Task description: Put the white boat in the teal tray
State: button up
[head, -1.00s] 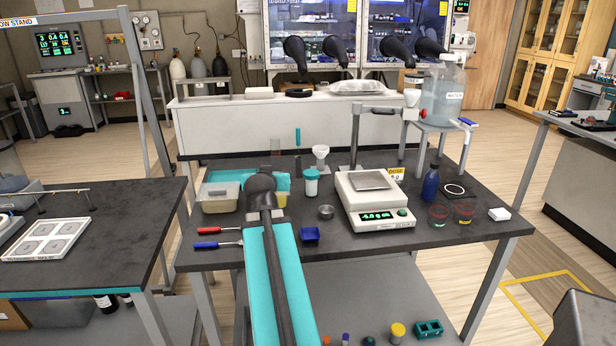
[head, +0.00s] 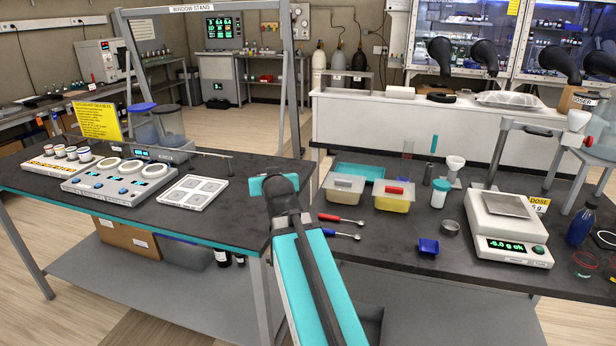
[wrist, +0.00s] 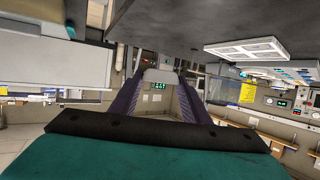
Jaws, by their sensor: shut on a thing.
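My gripper (wrist: 160,82) shows in the wrist view, its two dark purple fingers reaching forward. It is shut on a small pale thing between the fingertips, which looks like the white boat (wrist: 160,75); only part of it shows. In the head view my arm hides the gripper and the boat. The teal tray (head: 360,170) lies flat on the right-hand dark table, towards its back left. Two tubs stand in front of it and hide part of it. My arm's end is left of the tray, near the gap between the tables.
A pale tub (head: 343,189) and a yellow tub (head: 393,197) stand before the tray. Red (head: 340,219) and blue (head: 340,234) handled tools lie nearer. A white panel (head: 193,191) lies on the left table.

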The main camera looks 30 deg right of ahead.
jog(key=w+a+n+y, duration=0.2)
jog(key=a, duration=1)
jog(key=w+a+n+t+y, duration=0.1)
jog(key=w+a+n+y, duration=0.1)
jog(key=a, duration=0.9)
jog(key=shift+w+a+y, duration=0.25)
jog(key=shift+a+y, duration=0.15)
jog(key=shift+y, duration=0.2)
jog(key=shift+r, duration=0.15)
